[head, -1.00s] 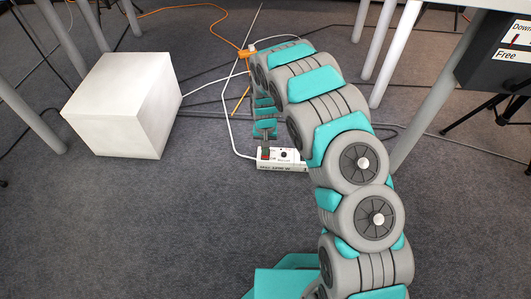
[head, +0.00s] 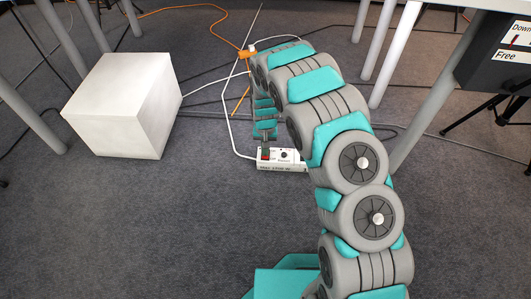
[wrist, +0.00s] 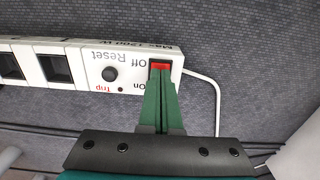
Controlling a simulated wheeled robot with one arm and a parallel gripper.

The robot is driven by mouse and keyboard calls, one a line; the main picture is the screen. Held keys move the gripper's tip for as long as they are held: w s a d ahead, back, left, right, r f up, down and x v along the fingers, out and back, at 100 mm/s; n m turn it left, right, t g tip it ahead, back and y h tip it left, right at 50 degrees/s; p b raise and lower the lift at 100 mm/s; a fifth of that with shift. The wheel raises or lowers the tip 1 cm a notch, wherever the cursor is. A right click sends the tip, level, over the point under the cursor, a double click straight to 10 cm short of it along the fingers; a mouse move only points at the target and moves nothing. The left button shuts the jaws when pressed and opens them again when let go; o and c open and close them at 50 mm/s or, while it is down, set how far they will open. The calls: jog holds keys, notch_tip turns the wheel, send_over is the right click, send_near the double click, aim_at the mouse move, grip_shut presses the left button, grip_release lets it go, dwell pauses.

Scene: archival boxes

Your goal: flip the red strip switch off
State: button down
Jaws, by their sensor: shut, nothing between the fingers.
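The white power strip (head: 283,168) lies on the carpet in the head view, partly hidden behind my arm. The wrist view shows its end (wrist: 85,64) with printed "Off", "On", "Reset" and "Trip". The red switch (wrist: 160,66) sits near that end, and its lower part is hidden by my fingertips. My gripper (wrist: 161,80) is shut and empty, with its green fingertips at the switch, on its "On" side. I cannot tell whether they touch it. In the head view my gripper (head: 265,146) points down at the strip's left end.
A white box (head: 115,115) stands on the carpet to the left. A white cord (wrist: 215,90) leaves the strip's end. An orange cable connector (head: 246,52) and loose cables lie behind. Table legs (head: 433,85) stand at right. Carpet in front of the strip is clear.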

notch_tip(320, 180, up, 6)
jog(key=p, duration=0.1)
jog(key=shift+r, duration=0.15)
dwell(0.5)
dwell(0.4)
